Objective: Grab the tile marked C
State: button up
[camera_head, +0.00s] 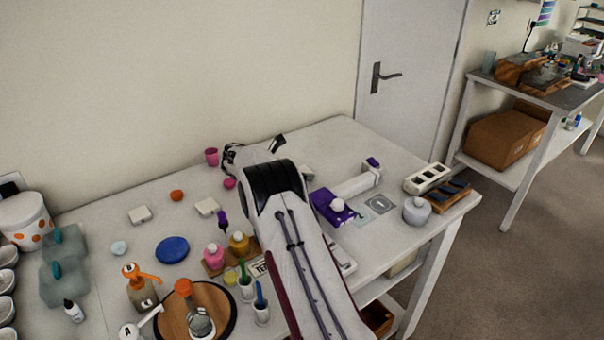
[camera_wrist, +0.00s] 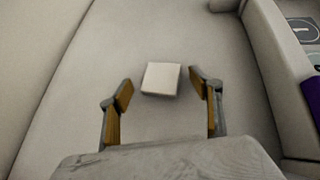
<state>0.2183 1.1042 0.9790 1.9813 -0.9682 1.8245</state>
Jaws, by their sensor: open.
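Three small white tiles lie on the table: one at the left (camera_head: 140,214), one in the middle (camera_head: 207,206) and one beside my arm at the right (camera_head: 307,173). No letter can be read on any of them, so I cannot tell which is C. In the wrist view my gripper (camera_wrist: 161,82) is open and empty, its two fingers apart. A pale blank-looking tile (camera_wrist: 160,77) shows between the fingertips, apart from both; its height below them is unclear. It is probably the right one. In the head view my arm hides most of the gripper.
A long white bar (camera_head: 357,184) and a purple box (camera_head: 328,206) stand right of my arm. Pink cups (camera_head: 211,156), a blue disc (camera_head: 172,250) and bottles (camera_head: 239,243) stand to the left. The table around the tile in the wrist view is clear.

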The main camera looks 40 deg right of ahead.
jog(key=c, duration=1.3)
jog(key=shift+r, duration=0.2)
jog(key=shift+r, duration=1.4)
notch_tip(320, 180, up, 4)
jog(key=shift+r, duration=0.1)
jog(key=s+a, duration=0.1)
jog(key=a, duration=0.5)
jog(key=s+a, duration=0.1)
jog(key=a, duration=0.4)
jog(key=s+a, duration=0.1)
jog(key=a, duration=0.5)
jog(key=shift+s+a, duration=0.25)
jog(key=shift+a, duration=0.1)
